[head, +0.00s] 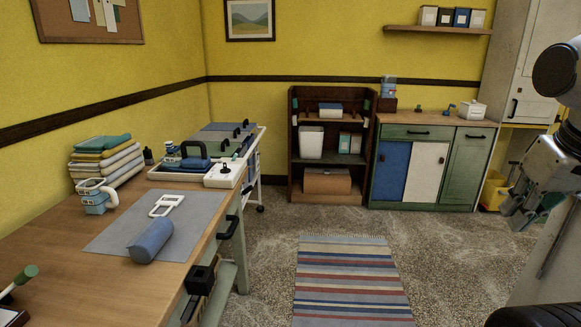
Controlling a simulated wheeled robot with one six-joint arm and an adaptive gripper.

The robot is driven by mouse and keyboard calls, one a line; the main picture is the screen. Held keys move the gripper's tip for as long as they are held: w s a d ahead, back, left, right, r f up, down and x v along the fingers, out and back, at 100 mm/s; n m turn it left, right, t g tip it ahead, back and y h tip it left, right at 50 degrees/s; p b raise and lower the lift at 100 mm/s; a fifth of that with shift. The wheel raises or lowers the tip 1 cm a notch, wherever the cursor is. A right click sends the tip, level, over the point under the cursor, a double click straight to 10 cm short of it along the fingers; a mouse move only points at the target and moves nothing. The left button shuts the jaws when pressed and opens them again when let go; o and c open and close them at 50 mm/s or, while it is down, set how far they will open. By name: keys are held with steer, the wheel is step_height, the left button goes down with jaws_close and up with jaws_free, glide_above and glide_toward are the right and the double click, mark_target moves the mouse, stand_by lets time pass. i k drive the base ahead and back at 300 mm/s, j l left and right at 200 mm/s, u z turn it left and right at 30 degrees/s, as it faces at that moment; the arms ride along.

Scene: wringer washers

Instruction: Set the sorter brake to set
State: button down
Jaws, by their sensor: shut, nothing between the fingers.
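A white wheeled cart (254,144), which looks like the sorter, stands past the far end of the wooden table. Several lids with dark handles, one of them green (222,147), cover its top. A black caster (260,208) shows at its foot. My gripper (516,212) is at the right edge, shut and empty, far from the cart.
The wooden table (100,270) on the left holds a grey mat, a blue roll (151,240), a mug and folded cloths (105,160). A striped rug (350,280) lies on open floor. A dark shelf (330,145) and green cabinet (460,172) line the back wall.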

mark_target(245, 191)
steer(key=i+u, duration=0.15)
steer(key=i, duration=0.3)
steer(key=i+l+u, duration=0.1)
steer(key=i, duration=0.3)
steer(key=i+l+u, duration=0.15)
steer(key=i, duration=0.3)
steer(key=i+l+u, duration=0.1)
steer(key=i, duration=0.3)
steer(key=i+l+u, duration=0.9)
